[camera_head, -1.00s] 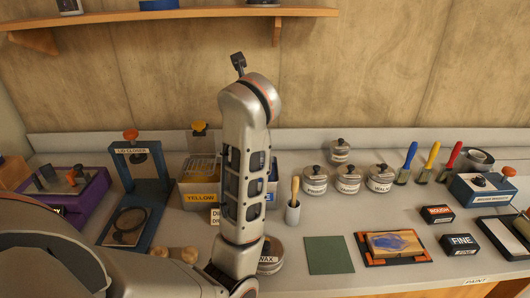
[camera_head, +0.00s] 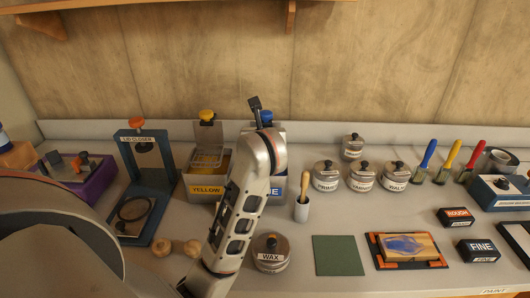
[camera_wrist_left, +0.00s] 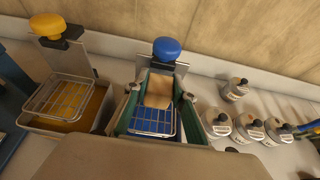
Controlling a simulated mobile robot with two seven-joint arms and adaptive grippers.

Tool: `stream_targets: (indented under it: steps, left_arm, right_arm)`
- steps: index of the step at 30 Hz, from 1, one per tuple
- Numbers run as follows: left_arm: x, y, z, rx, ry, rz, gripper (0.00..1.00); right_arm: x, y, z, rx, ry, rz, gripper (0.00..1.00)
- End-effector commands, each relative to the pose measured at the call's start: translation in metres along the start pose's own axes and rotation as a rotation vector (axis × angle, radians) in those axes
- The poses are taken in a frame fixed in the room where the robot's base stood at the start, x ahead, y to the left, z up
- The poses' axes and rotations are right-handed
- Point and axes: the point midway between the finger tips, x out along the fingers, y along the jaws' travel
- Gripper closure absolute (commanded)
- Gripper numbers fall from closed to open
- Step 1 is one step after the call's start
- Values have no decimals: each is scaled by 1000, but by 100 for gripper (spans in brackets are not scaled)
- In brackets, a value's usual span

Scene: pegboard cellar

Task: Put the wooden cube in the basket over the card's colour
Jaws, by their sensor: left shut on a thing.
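The wooden cube (camera_wrist_left: 158,90) is between the fingers of my left gripper (camera_wrist_left: 161,97), which is shut on it, in the left wrist view. It is over the wire basket (camera_wrist_left: 152,121) of the blue tank, in front of the blue knob (camera_wrist_left: 167,48). I cannot tell whether it touches the basket. The other wire basket (camera_wrist_left: 62,97) is over the yellow tank, left of it. In the head view my arm hides the gripper and cube. A board with a blue patch (camera_head: 404,246) lies in an orange-cornered frame; I cannot tell if it is the card. My right gripper is not in view.
The YELLOW tank (camera_head: 206,189) stands close left of the blue one. A green square (camera_head: 338,255) lies on the bench in front.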

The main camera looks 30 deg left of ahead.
Motion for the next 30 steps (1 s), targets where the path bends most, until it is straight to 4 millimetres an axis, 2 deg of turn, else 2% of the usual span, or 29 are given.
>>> stream_targets:
  steps: [5, 14, 28, 29, 30]
  left_arm:
    - [6, 0, -13, 1, 1, 0, 90]
    - [20, 0, -48, 2, 2, 1, 90]
    - [23, 0, -54, 0, -1, 0, 90]
    - [22, 0, -53, 0, -1, 0, 68]
    - [22, 0, -53, 0, -1, 0, 68]
  right_arm:
    - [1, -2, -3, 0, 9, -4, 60]
    - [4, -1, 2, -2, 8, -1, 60]
    - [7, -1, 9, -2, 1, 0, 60]
    - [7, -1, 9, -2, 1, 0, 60]
    - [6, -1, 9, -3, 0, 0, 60]
